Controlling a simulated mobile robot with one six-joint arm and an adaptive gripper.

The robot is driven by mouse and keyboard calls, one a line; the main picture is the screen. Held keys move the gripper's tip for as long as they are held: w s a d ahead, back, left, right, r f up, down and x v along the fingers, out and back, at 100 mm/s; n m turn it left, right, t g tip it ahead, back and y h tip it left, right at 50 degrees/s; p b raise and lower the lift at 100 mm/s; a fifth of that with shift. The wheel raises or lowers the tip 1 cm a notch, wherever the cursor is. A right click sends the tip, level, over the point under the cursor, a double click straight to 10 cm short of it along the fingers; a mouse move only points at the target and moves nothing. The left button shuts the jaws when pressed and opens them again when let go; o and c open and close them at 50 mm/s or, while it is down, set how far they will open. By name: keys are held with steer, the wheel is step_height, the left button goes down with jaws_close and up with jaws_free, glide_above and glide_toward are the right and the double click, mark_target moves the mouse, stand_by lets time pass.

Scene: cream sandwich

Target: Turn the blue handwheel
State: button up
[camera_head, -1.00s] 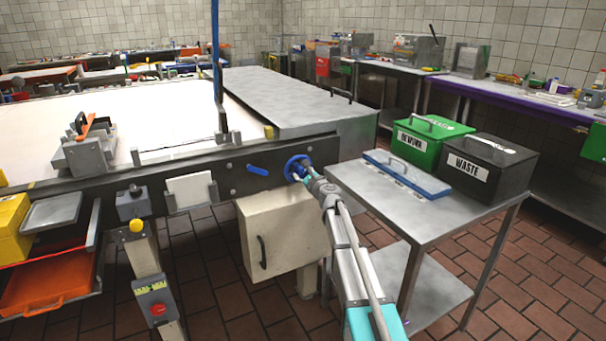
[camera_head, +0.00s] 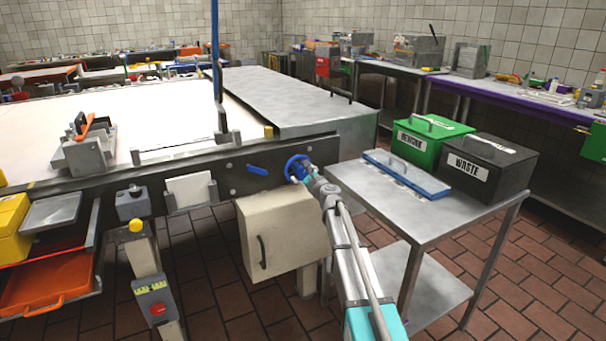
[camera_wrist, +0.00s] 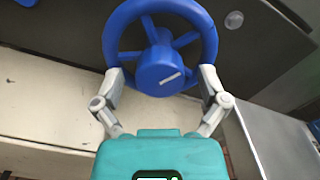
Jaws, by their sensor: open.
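The blue handwheel (camera_head: 295,166) is mounted on the dark side rail of the long table, near its right end. In the wrist view the handwheel (camera_wrist: 160,73) shows its rim, spokes and a hub with a pale line mark. My gripper (camera_wrist: 163,72) is open, with one finger at the lower left of the rim and the other at the lower right. Whether the fingers touch the rim cannot be told. In the head view my gripper (camera_head: 301,172) is right at the wheel and partly covers it.
A blue lever (camera_head: 257,171) sits left of the wheel on the rail (camera_head: 225,165). A cream box (camera_head: 283,236) with a dark handle hangs below. To the right stands a steel side table (camera_head: 395,222) with a blue-lidded tray, a green bin (camera_head: 430,142) and a black waste bin (camera_head: 489,168).

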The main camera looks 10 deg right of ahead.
steer(key=v, duration=1.1)
steer(key=shift+s, duration=0.35)
steer(key=shift+d+n, duration=0.15)
steer(key=shift+n, duration=0.15)
steer(key=n, duration=0.7)
steer(key=s+n, duration=0.1)
steer(key=n, duration=1.4)
steer(key=shift+s+d, duration=0.2)
steer(key=shift+s, duration=0.05)
steer(key=shift+w, duration=0.15)
steer(key=x, duration=1.3)
steer(key=shift+w+a, duration=0.1)
steer(key=shift+w, duration=0.15)
